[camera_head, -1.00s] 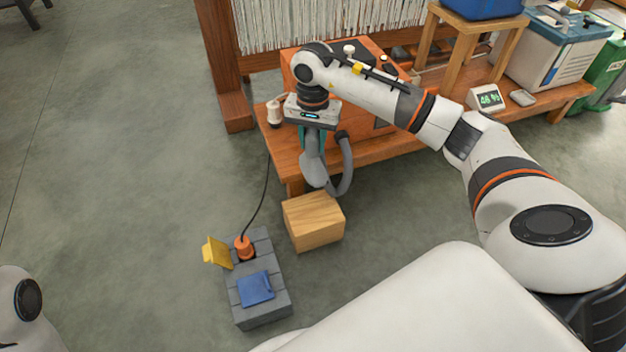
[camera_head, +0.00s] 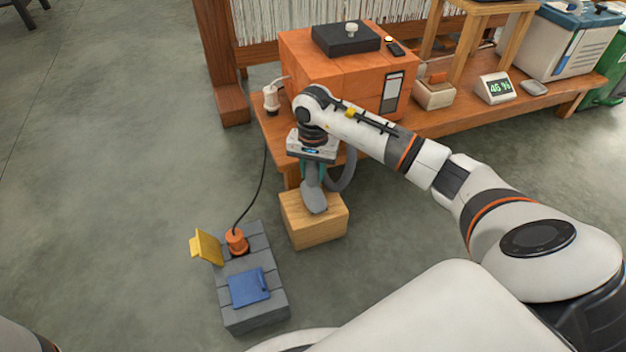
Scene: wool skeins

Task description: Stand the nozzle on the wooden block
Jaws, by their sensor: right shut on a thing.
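The nozzle (camera_head: 314,196) is a grey, flattened piece pointing down, with a dark hose (camera_head: 343,174) curving off to its right. My right gripper (camera_head: 313,170) is shut on the nozzle from above, with teal finger parts at its sides. The wooden block (camera_head: 314,228) stands on the floor in front of the low bench. The nozzle's lower end overlaps the block's top in the picture and looks on or just above it; I cannot tell whether they touch. My left gripper is out of view.
A grey block stand (camera_head: 254,314) with a yellow flap, a blue flap and an orange plug (camera_head: 237,242) is at the lower left. Its cord runs up to the bench (camera_head: 440,122). An orange box (camera_head: 345,75) stands on the bench behind my arm.

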